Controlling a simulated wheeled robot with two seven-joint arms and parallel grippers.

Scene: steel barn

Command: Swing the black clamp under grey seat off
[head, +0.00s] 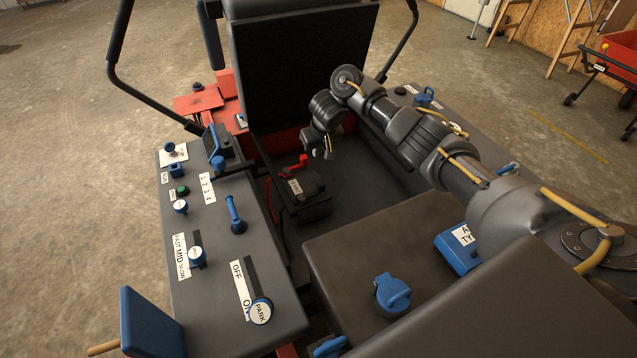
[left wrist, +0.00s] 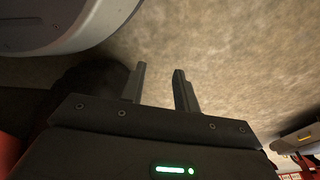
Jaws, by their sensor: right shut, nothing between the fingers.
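The grey seat (head: 302,70) is tipped up, its dark underside facing me in the head view. Below it, a black battery (head: 306,208) with a white label sits in the open bay. A red clamp or cap (head: 299,162) shows at its far side. The black clamp cannot be picked out clearly against the dark battery and bay. My right gripper (head: 322,153) hangs just right of the red part, shut and empty, pointing down. My left gripper (left wrist: 160,82) shows only in the left wrist view, its two fingers apart with nothing between them, above the floor.
A console (head: 215,262) with blue knobs and levers runs along the left. A grey box top (head: 350,255) with a blue knob (head: 392,294) lies in front of the bay. Black rails (head: 150,92) rise beside the seat. A red cart (head: 618,55) stands far right.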

